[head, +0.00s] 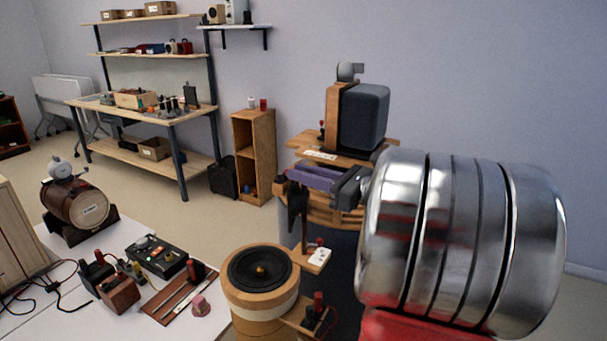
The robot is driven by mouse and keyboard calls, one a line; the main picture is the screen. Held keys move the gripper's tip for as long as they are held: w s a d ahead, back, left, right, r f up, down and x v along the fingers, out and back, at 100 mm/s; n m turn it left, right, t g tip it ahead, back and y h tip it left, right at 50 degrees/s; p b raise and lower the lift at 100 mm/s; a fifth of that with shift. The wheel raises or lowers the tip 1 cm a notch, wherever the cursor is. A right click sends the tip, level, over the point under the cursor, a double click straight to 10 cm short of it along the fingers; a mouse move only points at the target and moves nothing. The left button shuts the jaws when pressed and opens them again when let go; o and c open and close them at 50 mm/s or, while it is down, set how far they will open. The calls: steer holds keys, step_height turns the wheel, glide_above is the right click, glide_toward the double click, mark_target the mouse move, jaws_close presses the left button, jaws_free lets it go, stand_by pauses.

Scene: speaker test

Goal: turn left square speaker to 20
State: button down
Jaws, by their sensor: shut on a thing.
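A dark square speaker (364,118) with a wooden side stands upright on a wooden platform (375,150), right of centre. A small white label (320,155) lies on the platform's front edge; its marks are too small to read. My gripper (300,181) reaches in from the right, just below the platform's front edge. It is shut on a part at the front of the speaker's stand; the fingers hide most of that part. The rounded wooden stand (338,214) shows below the gripper. Its right side is hidden by my arm.
A round-topped speaker (260,270) stands close in front, below the gripper. A white table (50,318) at lower left bears a barrel-shaped speaker (75,207), a black control box (155,256) and cables. A workbench (190,118) and wooden shelf (252,160) stand behind.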

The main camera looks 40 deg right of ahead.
steer(key=shift+r, duration=0.1)
steer(key=c, duration=1.6)
jaws_free()
steer(key=shift+c, duration=0.2)
steer(key=v, duration=1.3)
steer(key=shift+s+d, duration=0.15)
steer(key=shift+s, duration=0.25)
steer(key=shift+w, duration=0.1)
